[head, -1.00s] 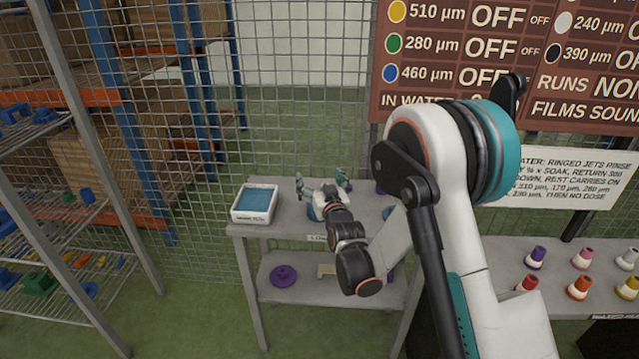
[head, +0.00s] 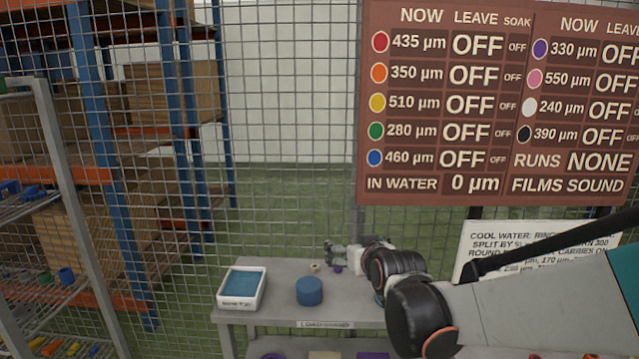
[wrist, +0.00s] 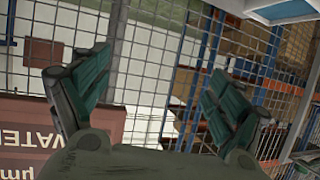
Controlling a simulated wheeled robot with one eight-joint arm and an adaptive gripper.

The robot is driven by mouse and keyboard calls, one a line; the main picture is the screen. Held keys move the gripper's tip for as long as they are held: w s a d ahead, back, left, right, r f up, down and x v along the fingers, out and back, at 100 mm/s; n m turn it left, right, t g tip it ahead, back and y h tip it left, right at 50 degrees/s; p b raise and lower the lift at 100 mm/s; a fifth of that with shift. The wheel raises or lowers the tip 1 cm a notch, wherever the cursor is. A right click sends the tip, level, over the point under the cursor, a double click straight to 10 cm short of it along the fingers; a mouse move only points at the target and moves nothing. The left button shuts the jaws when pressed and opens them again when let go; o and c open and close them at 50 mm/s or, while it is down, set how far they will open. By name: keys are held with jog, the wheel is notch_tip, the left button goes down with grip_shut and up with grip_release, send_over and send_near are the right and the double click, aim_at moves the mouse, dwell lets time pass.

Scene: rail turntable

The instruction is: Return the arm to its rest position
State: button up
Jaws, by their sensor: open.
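My gripper (head: 333,252) is at the end of my arm, above the back part of the grey table in the head view. In the wrist view its two dark green fingers (wrist: 155,88) are spread wide apart with nothing between them. The arm is bent, its large joints running from the lower right toward the table. The arm hides the right part of the table.
A blue cylinder (head: 309,291) and a white tray with a blue inside (head: 261,290) stand on the grey table (head: 285,312). A wire mesh fence (head: 290,130) rises behind, bearing a brown sign board (head: 455,184). Shelving (head: 40,135) stands left.

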jog(key=s+d+f+m+g+h, duration=0.1)
jog(key=s+d+g, duration=0.2)
jog(key=s, duration=1.3)
jog(key=s+d+f+m+g+h, duration=0.1)
jog(key=s+d+f+g, duration=0.1)
jog(key=s+d, duration=0.7)
jog(key=s+g, duration=0.1)
jog(key=s, duration=0.6)
jog(key=shift+s+h, duration=0.25)
jog(key=shift+h, duration=0.15)
